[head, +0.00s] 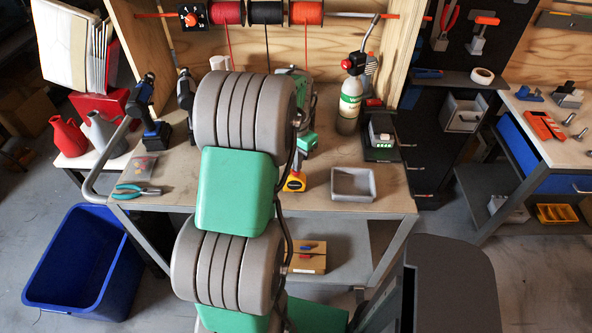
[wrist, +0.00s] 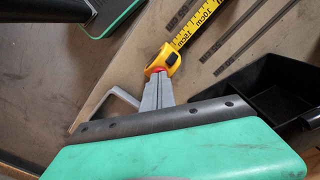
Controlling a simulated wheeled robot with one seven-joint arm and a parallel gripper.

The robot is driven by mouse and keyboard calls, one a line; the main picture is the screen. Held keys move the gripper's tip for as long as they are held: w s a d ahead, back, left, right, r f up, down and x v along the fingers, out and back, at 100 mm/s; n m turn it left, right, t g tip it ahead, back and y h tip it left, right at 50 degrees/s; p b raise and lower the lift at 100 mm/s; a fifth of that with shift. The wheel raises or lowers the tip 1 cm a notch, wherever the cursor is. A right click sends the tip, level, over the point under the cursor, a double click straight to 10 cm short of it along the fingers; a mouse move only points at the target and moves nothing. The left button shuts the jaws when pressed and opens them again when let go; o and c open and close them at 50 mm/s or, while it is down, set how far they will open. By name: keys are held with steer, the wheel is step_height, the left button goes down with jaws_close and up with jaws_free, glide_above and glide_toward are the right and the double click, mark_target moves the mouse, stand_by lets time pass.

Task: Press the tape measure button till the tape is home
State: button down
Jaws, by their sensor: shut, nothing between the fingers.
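The yellow tape measure (wrist: 163,59) lies on the workbench in the wrist view, with a red button at its near end. Its yellow tape (wrist: 203,27) is out and runs to the upper right, with black centimetre marks. My gripper (wrist: 158,74) is shut and empty, its grey fingertips at the red button. They look to be touching it or just over it; they hide part of the button, so I cannot tell if it is pressed in.
A grey open tray (head: 353,196) stands right of the tape measure on the bench (head: 215,196). In the wrist view a black bin (wrist: 262,100) is at the right. Pliers (head: 135,190) lie at the left.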

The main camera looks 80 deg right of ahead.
steer(key=shift+f+b, duration=0.35)
steer(key=shift+f, duration=0.2)
steer(key=shift+r, duration=0.1)
steer(key=shift+r+p, duration=1.95)
steer(key=shift+r, duration=1)
